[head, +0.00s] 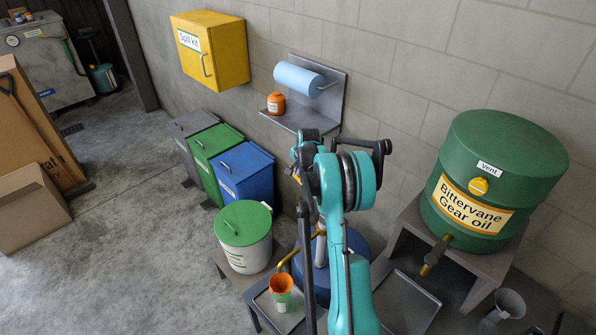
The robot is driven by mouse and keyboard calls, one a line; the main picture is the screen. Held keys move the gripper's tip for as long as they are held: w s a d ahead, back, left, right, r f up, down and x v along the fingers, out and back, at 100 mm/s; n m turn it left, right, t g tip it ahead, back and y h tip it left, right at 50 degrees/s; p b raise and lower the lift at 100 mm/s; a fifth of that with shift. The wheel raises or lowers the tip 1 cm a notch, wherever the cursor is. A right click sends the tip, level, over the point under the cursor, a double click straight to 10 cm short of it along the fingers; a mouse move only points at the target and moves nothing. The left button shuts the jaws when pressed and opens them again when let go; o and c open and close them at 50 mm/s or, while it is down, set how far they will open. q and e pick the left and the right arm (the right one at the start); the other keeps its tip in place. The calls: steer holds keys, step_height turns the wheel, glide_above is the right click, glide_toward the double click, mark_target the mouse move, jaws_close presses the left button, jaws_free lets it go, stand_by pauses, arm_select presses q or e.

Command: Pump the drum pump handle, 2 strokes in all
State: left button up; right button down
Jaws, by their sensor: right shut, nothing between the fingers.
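The drum pump stands on a blue drum (361,242), largely hidden behind my right arm. Its grey pipe (320,248) and yellow spout (284,262) show left of the arm. My left gripper is not in view.
A green gear oil drum (507,160) with a tap (433,257) stands on a bench at right. A grey shelf (303,119) with a blue paper roll (298,78) is on the wall behind my arm.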

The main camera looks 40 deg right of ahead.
steer(key=w+f+g+b, duration=0.3)
steer(key=f+b, duration=0.2)
steer(key=f, duration=0.5)
steer(key=shift+w+a+f+g+b, duration=0.25)
steer(key=shift+w+g+b, duration=0.05)
steer(key=shift+g+b, duration=0.1)
steer(key=shift+a+f, duration=0.1)
step_height(320, 180, up, 12)
steer(key=s+a, duration=0.1)
steer(key=a, duration=0.1)
stand_by(0.5)
steer(key=shift+s, duration=0.1)
stand_by(0.4)
